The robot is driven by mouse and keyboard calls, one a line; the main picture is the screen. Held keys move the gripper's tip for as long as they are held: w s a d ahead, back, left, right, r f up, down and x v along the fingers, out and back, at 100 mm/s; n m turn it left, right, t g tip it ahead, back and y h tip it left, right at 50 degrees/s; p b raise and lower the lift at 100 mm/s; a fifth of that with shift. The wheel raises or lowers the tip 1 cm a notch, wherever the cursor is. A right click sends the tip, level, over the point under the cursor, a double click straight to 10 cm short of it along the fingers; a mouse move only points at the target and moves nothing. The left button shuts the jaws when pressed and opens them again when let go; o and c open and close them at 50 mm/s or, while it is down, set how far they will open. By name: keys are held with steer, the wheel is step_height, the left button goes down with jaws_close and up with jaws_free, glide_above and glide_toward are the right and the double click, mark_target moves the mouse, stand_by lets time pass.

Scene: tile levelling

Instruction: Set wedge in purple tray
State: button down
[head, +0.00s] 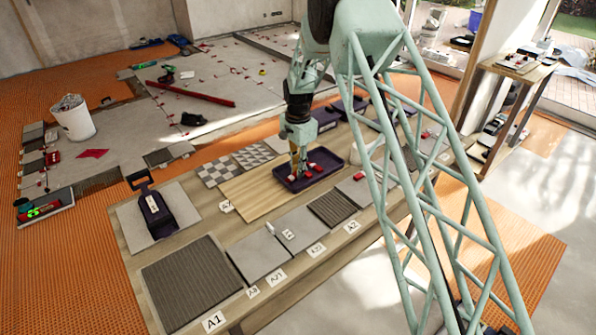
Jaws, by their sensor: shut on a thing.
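The purple tray (334,178) lies on the work table, on or beside a light wooden board, with several red wedges (316,167) in it. My gripper (298,180) points down over the left part of the tray. It is shut on a small red wedge (294,176), low in or just above the tray. The gripper partly hides the held wedge, and I cannot tell whether it touches the tray floor.
Grey tiles (262,255) and labels line the table's front. A dark handled tool (155,212) stands on a tile at left. Checkered tiles (216,171) lie behind the board (245,194). Dark bins (325,118) stand at the back. The board's left part is clear.

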steer(key=shift+f, duration=0.2)
steer(key=c, duration=2.6)
jaws_free()
steer(key=shift+c, duration=0.2)
steer(key=shift+r, duration=0.2)
step_height(320, 180, up, 12)
steer(key=p, duration=0.2)
